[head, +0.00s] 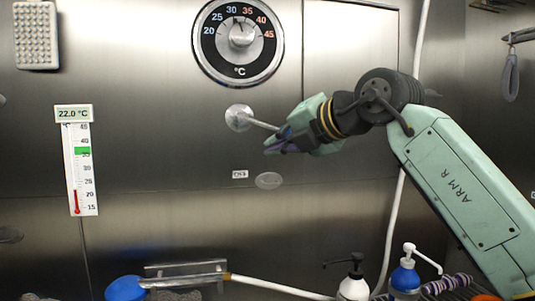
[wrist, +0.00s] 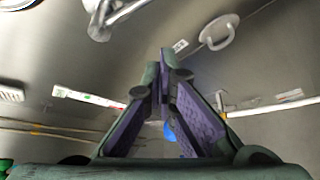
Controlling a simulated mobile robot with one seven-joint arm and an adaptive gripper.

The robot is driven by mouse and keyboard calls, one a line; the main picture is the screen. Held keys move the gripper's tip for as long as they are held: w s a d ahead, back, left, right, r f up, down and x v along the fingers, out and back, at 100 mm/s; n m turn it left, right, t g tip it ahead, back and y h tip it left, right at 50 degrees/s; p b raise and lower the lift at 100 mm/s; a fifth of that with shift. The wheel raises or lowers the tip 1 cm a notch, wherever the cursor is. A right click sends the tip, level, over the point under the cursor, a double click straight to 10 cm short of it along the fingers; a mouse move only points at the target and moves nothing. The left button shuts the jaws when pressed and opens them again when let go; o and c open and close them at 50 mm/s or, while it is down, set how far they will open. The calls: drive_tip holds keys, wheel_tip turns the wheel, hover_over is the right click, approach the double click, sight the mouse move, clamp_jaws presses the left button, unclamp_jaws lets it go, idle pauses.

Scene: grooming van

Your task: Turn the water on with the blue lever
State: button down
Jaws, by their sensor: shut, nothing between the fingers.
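A metal lever (head: 263,125) sticks out from a round silver wall mount (head: 238,117) below the dial in the head view. It slants right and slightly down, and its far end is hidden by my gripper. I cannot make out any blue on the visible part. A metal fitting, likely this lever (wrist: 105,15), shows at the top of the wrist view, cut by the edge. My gripper (head: 272,147) is shut and empty, its purple-padded fingers just below the lever's outer part. In the wrist view the fingertips (wrist: 164,62) meet, apart from the fitting. I cannot tell whether my gripper touches the lever.
A temperature dial (head: 240,40) is above the mount. A wall thermometer (head: 80,165) reads 22.0 °C, with a green band higher up. Pump bottles (head: 405,279) and a white hose (head: 392,225) are at lower right.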

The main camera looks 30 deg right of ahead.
drive_tip(key=shift+s+a+r, duration=0.1)
drive_tip(key=shift+s+r, duration=0.3)
drive_tip(key=shift+s, duration=0.35)
drive_tip(key=shift+s+r, duration=0.45)
drive_tip(key=shift+s, duration=0.25)
drive_tip(key=shift+s+a+r, duration=0.1)
drive_tip(key=shift+s+r, duration=0.3)
drive_tip(key=shift+s, duration=0.35)
